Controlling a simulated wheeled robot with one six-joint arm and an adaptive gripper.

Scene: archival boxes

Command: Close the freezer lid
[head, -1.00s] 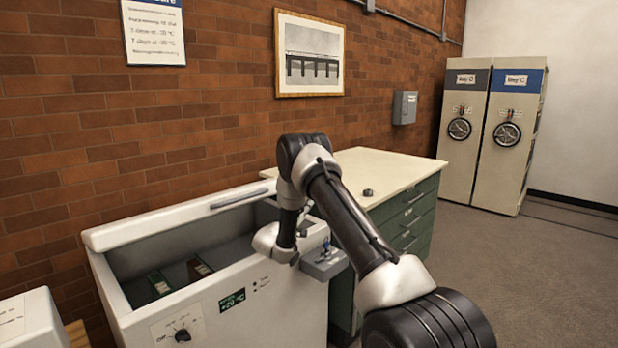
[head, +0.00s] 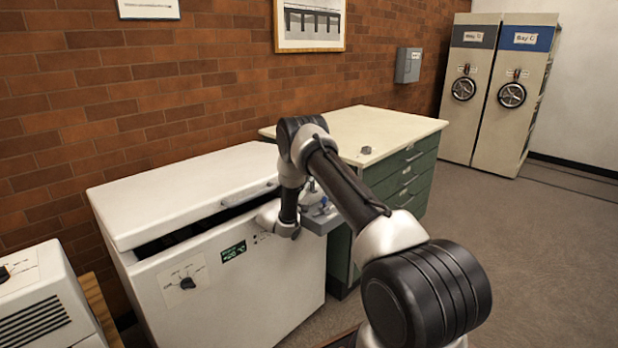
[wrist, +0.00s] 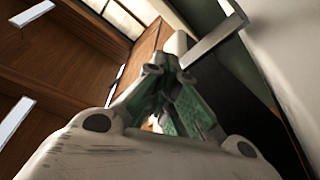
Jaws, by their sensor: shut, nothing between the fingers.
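The white chest freezer (head: 255,285) stands against the brick wall. Its lid (head: 185,190) is lowered almost flat, tilted, with a dark gap (head: 195,228) between its front edge and the body. A grey handle (head: 250,196) runs along the lid's front edge.
A white appliance (head: 40,295) is at the lower left. Grey shelving bays (head: 510,90) stand at the back right. The floor at right is clear.

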